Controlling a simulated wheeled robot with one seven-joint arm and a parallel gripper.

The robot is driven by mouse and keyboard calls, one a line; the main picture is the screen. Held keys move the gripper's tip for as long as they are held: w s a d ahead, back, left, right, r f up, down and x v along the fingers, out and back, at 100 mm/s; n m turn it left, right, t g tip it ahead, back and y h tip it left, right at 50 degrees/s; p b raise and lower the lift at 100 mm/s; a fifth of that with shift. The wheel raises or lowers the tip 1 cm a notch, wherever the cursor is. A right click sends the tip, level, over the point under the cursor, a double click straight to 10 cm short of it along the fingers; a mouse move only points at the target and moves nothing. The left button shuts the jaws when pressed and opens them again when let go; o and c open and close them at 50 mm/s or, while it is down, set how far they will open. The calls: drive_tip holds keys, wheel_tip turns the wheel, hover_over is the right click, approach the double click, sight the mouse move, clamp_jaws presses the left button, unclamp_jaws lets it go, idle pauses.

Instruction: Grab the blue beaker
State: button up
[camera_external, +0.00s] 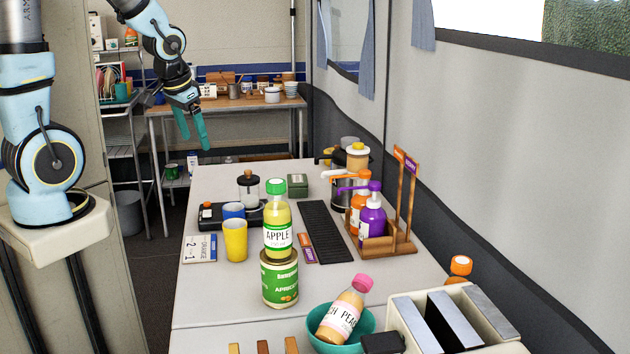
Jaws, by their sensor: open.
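A blue beaker (233,210) stands on the white table (200,300), on or against the black scale-like device (262,216). A yellow cup (235,240) stands in front of it and hides its lower part. My gripper (195,142), with teal fingers, hangs in the air at the upper left, near the far left end of the table. It is open, pointing down, with nothing between its fingers. It is well apart from the blue beaker, up and to the left of it in the picture.
An apple bottle (277,230) stands on a green can (279,280) right of the yellow cup. A French press (248,188) stands behind the beaker. A teal bowl (340,340) holds a peach bottle (342,312).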

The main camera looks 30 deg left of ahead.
sight(227, 214)
drive_tip(key=w+a+r+m+t+h, duration=0.15)
drive_tip(key=w+a+m+t, duration=0.3)
drive_tip(key=w, duration=0.45)
drive_tip(key=s+d+f+m+g+h, duration=0.2)
drive_tip(key=s+d+f+m+h, duration=0.15)
drive_tip(key=s+h, duration=0.25)
drive_tip(key=shift+n, duration=0.3)
drive_tip(key=w+d+f, duration=0.1)
drive_tip(key=f, duration=0.5)
drive_tip(key=w+d+f+p, duration=0.1)
drive_tip(key=f, duration=0.6)
drive_tip(key=w+d+f, duration=0.1)
drive_tip(key=f, duration=0.6)
drive_tip(key=shift+w+d+p, duration=0.1)
drive_tip(key=shift+d+p, duration=0.15)
drive_tip(key=shift+p, duration=0.1)
drive_tip(key=shift+p+x, duration=1.05)
drive_tip(key=shift+x, duration=1.65)
drive_tip(key=shift+c, duration=0.2)
drive_tip(key=c, duration=1.1)
